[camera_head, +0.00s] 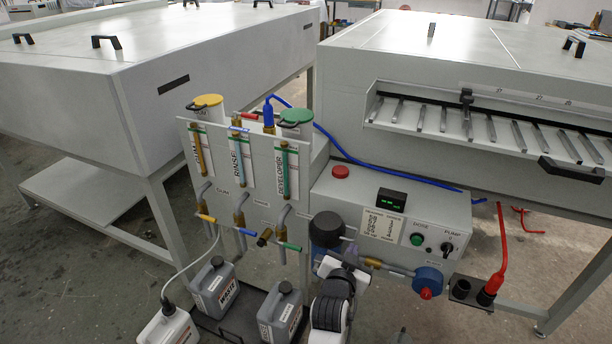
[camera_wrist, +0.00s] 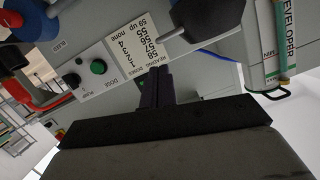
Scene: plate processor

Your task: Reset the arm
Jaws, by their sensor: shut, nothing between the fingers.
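My gripper (camera_wrist: 155,88) shows in the wrist view as dark fingers close together, with nothing between them. They point toward the front of the grey control box (camera_wrist: 125,55), near its dose label (camera_wrist: 148,42), with no clear contact. In the head view my white and black arm (camera_head: 333,302) rises from the bottom edge in front of the control box (camera_head: 340,195). My fingertips cannot be made out there.
A panel with gum, rinse and developer tubes (camera_head: 240,165) stands left of the control box. A dark rounded part (camera_head: 326,229) and a blue-red fitting (camera_head: 428,283) are close to my arm. Grey bottles (camera_head: 280,312) stand below. Large processors (camera_head: 470,50) flank the panel.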

